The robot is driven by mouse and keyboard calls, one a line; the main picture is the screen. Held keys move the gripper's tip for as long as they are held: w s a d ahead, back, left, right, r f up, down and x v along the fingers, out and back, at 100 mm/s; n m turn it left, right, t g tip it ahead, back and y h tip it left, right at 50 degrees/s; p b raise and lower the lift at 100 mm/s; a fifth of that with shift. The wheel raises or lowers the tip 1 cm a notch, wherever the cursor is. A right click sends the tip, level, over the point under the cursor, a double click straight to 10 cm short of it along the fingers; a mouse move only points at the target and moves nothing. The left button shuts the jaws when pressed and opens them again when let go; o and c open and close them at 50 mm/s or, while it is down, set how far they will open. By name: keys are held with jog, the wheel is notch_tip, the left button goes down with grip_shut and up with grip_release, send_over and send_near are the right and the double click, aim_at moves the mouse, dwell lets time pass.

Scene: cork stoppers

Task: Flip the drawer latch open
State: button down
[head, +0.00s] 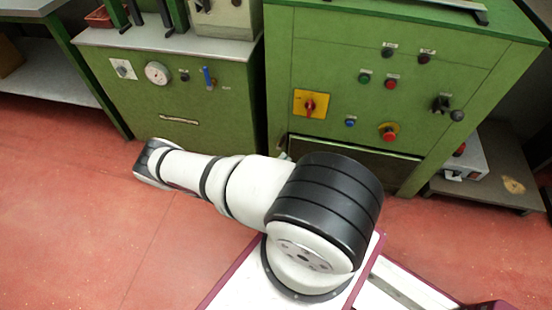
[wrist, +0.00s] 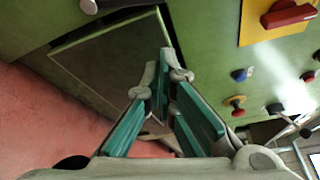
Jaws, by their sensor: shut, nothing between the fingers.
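My gripper (wrist: 164,78) shows in the wrist view, its grey fingers with teal pads brought together and holding nothing. The fingertips appear in front of the dark recessed drawer front (wrist: 112,65) low on the green cabinet. A silver round knob (wrist: 89,6) shows at the top edge of that view, near the drawer's upper-left corner. It may be the latch; I cannot tell its position, and it is apart from my fingers. In the head view the drawer front (head: 355,162) is partly covered by my arm, and my gripper is hidden.
A red rotary switch on a yellow plate (head: 300,95), a blue button (head: 350,122) and a red mushroom button (head: 388,132) sit above the drawer. A black lever (head: 441,104) sticks out at the right. Open red floor (head: 80,200) lies at the left.

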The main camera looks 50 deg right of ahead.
aim_at(292, 142)
jog(key=shift+n+t, duration=0.6)
jog(key=shift+n, duration=0.2)
jog(key=d+f+b, duration=0.1)
jog(key=d, duration=0.2)
jog(key=d+f+b, duration=0.1)
jog(key=d, duration=0.2)
jog(key=d+f+b, duration=0.1)
jog(key=d, duration=0.2)
jog(key=shift+s+d+f, duration=0.2)
jog(key=shift+d+f, duration=0.05)
jog(key=shift+f, duration=0.05)
jog(key=w, duration=0.1)
jog(key=w+a, duration=0.1)
jog(key=shift+w+a+r+b, duration=0.2)
jog(key=shift+w+r+b, duration=0.1)
jog(key=shift+r+b, duration=0.1)
jog(key=shift+w+a+r, duration=0.25)
jog(key=shift+w, duration=0.25)
jog(key=shift+w, duration=0.1)
